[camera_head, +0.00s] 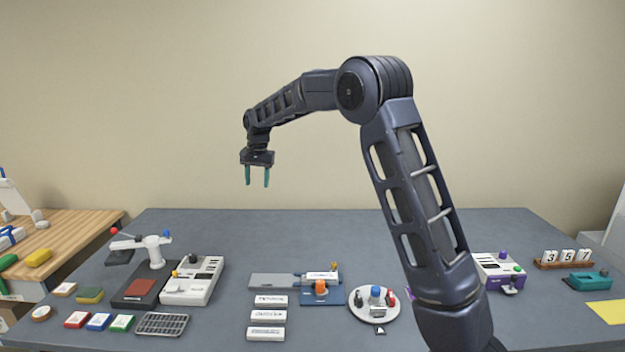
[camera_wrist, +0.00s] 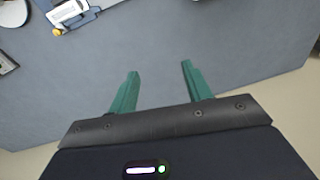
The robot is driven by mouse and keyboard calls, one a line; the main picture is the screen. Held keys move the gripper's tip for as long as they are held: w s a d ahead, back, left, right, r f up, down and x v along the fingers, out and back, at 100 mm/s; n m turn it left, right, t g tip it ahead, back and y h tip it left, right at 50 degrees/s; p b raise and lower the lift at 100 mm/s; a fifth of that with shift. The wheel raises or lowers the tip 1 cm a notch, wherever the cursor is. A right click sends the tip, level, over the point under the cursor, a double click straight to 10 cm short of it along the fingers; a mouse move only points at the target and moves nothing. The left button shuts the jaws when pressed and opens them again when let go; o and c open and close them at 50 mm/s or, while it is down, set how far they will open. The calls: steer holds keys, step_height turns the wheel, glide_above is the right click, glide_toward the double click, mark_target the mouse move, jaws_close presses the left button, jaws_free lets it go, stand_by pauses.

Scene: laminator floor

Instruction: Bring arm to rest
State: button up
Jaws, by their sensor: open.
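My gripper (camera_head: 257,176) hangs in the air, fingers pointing down, well above the back part of the grey table (camera_head: 400,230). Its two green fingers are apart with nothing between them. In the wrist view my gripper (camera_wrist: 158,80) is also open and empty, with bare grey tabletop (camera_wrist: 170,40) beyond the fingertips. My arm rises from the lower right, bends at a high elbow and reaches left. It hides part of the table right of the middle.
Below stand a press with a red pad (camera_head: 143,289), a white device (camera_head: 192,281), a blue fixture (camera_head: 322,293), white labelled blocks (camera_head: 267,315) and a round tray (camera_head: 359,308). A purple-and-white device (camera_head: 497,268) and number blocks (camera_head: 567,257) stand right. A wooden table (camera_head: 75,228) adjoins left. The table's back strip is clear.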

steer(key=s+d+r+t, duration=0.1)
steer(key=s+d+r, duration=0.25)
steer(key=d, duration=0.75)
steer(key=s+d+r, duration=0.3)
steer(key=s+d, duration=0.2)
steer(key=d, duration=0.5)
steer(key=s+d+r+t, duration=0.1)
steer(key=s+d+r, duration=0.35)
steer(key=d, duration=0.65)
steer(key=s+d+f+t, duration=0.1)
steer(key=s+d+f, duration=0.3)
steer(key=s+d, duration=0.3)
steer(key=s+d+f+n+t+h, duration=0.1)
steer(key=s+d+f, duration=0.3)
steer(key=s, duration=1.3)
steer(key=d, duration=0.4)
steer(key=shift+d+f, duration=0.25)
steer(key=shift+f, duration=0.05)
